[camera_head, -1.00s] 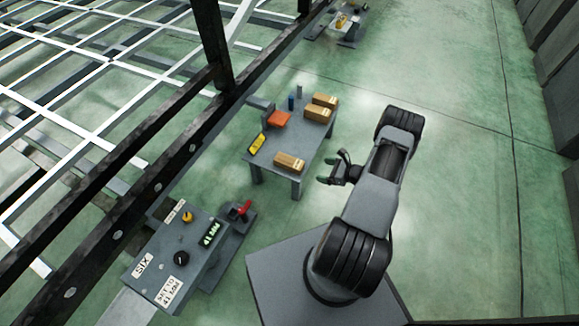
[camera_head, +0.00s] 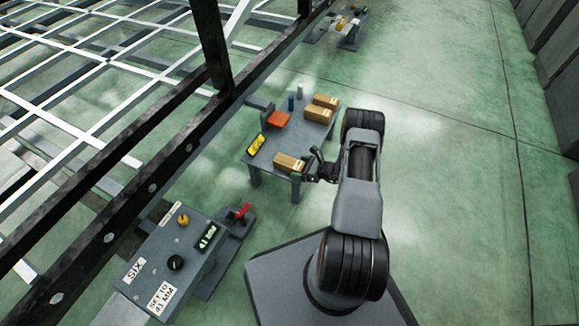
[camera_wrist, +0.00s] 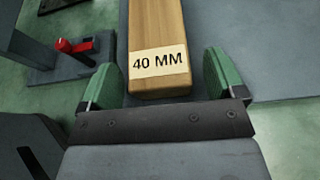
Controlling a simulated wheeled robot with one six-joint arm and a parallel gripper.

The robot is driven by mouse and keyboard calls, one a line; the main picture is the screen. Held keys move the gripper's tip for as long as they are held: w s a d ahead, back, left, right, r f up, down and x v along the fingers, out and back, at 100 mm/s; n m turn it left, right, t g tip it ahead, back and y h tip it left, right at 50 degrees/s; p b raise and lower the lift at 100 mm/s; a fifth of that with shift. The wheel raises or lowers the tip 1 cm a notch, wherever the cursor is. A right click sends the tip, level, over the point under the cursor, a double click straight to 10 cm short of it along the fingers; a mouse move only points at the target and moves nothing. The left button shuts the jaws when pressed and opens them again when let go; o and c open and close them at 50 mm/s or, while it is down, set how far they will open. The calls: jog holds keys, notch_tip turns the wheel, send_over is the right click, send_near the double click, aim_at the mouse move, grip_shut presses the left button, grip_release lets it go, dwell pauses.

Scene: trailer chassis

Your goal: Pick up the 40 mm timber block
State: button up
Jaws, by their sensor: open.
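The timber block (camera_wrist: 157,28) shows in the wrist view with a pale "40 MM" label on its near end. It lies on the grey table (camera_wrist: 220,60). My gripper (camera_wrist: 160,82) is open, with one green finger on each side of the block's near end. There are gaps between the block and both fingers. In the head view the block (camera_head: 288,163) lies near the table's front edge, and my gripper (camera_head: 318,168) is at its right end. Whether the fingers are level with the block is hard to tell.
Two more timber blocks (camera_head: 319,114) lie at the table's far right. An orange item (camera_head: 279,119), a yellow-faced item (camera_head: 256,145) and small cylinders (camera_head: 291,103) are also on the table (camera_head: 290,140).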

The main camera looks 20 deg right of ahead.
jog(key=shift+w+a+f, duration=0.1)
jog(key=shift+w+a, duration=0.05)
jog(key=shift+c, duration=0.2)
jog(key=c, duration=1)
